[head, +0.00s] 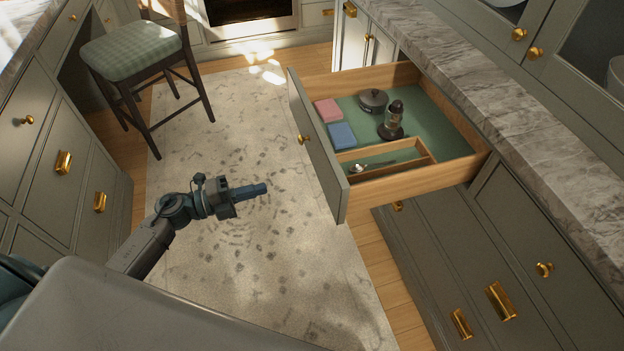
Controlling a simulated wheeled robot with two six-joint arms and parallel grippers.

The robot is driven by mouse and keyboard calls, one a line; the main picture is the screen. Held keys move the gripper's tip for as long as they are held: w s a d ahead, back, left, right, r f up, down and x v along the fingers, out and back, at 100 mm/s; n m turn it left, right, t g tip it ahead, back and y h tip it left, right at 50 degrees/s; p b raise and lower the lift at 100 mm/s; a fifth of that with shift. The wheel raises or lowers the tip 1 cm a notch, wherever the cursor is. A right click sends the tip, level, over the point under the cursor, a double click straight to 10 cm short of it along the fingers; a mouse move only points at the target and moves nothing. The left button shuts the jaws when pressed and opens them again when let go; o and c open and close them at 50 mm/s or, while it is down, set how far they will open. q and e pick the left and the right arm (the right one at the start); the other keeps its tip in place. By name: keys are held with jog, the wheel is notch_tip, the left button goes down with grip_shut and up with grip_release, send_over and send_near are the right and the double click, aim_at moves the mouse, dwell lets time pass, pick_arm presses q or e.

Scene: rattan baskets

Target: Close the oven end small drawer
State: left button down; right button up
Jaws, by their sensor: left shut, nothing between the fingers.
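A small green drawer (318,146) with a brass knob (303,139) is pulled open from the right-hand counter. Its front faces left, and its wooden sides and green lining show. Inside are pink (327,111) and blue (341,135) folded cloths, a dark lidded pot (373,101), a dark glass-bodied item (393,121) and a spoon (371,166) in a wooden divider. My left gripper (265,188) is shut and empty over the rug, left of the drawer front and apart from it. My right gripper is not in view.
A checked stool (134,52) stands at the upper left. The oven (250,14) is at the far end. Left cabinets (50,150) and the marble counter (500,115) border the aisle.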

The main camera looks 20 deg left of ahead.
pick_arm(q)
jog(key=p, duration=0.3)
send_near(324, 174)
jog(key=x, duration=0.6)
jog(key=shift+r, duration=0.15)
jog(key=shift+w+d, duration=0.2)
jog(key=shift+d, duration=0.25)
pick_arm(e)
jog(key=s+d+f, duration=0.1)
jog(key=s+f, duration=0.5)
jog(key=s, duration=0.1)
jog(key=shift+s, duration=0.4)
pick_arm(q)
jog(key=shift+w, duration=0.1)
